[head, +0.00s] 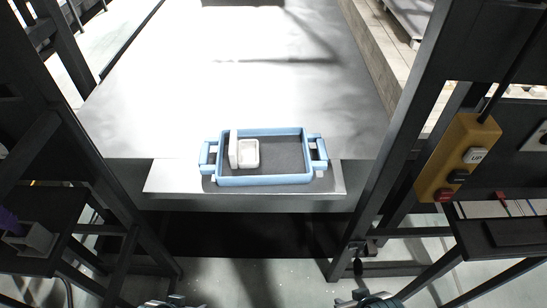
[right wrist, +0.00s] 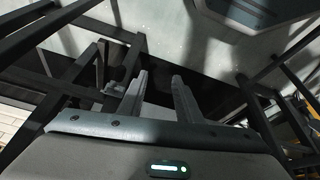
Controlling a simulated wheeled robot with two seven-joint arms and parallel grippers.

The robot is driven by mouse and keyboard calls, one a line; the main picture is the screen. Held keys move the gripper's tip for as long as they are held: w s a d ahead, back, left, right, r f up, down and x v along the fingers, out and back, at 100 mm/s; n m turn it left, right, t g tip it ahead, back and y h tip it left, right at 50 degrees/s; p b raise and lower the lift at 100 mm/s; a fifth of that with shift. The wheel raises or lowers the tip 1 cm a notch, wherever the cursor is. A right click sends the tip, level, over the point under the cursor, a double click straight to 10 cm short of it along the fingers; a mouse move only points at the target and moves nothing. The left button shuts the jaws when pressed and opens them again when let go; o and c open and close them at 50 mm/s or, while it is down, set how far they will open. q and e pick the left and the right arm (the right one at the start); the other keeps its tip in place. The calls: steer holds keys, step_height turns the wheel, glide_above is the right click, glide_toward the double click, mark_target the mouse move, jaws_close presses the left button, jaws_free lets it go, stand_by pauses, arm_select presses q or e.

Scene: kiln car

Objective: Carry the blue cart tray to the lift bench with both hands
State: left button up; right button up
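The blue tray (head: 265,181) has a dark floor and a handle at each short end. It rests level on a dark mat on a pale metal ledge (head: 170,180), in front of a wide bright metal surface (head: 220,80). Inside its left part are a pale square dish and an upright pale slab. My right gripper (head: 368,299) shows at the bottom edge of the head view, well short of the tray. In the right wrist view its fingers (right wrist: 160,76) are apart with nothing between them. My left gripper (head: 170,301) is mostly cut off at the bottom edge. Neither touches the tray.
Dark frame posts stand left (head: 85,130) and right (head: 395,130) of the ledge. A yellow control box (head: 457,158) marked UP hangs at the right. Dark side shelves stand at both sides. The bright surface behind the tray looks clear.

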mark_target(204, 152)
arm_select(q)
steer(key=w+r+n, duration=0.1)
steer(key=w+r, duration=1.3)
steer(key=w, duration=0.4)
steer(key=w+d+r+n, duration=0.1)
steer(key=w+r, duration=1.3)
steer(key=w, duration=0.5)
steer(key=shift+w+d+r+y, duration=0.25)
steer(key=shift+d+r+y, duration=0.05)
steer(key=shift+r, duration=0.05)
arm_select(e)
steer(key=w+r+t, duration=0.3)
steer(key=w+r, duration=0.3)
steer(key=w, duration=0.3)
steer(key=w+a+r+m+t, duration=0.1)
steer(key=w+r+t, duration=0.2)
steer(key=w+r, duration=0.3)
steer(key=w+a+r+m+t, duration=0.1)
steer(key=w+r+t, duration=0.2)
steer(key=w+r, duration=0.4)
steer(key=w, duration=0.6)
steer(key=shift+w, duration=0.2)
arm_select(q)
steer(key=x, duration=1.7)
steer(key=shift+w+f, duration=0.15)
steer(key=shift+w, duration=0.15)
arm_select(e)
steer(key=x, duration=1.7)
steer(key=shift+w+d, duration=0.25)
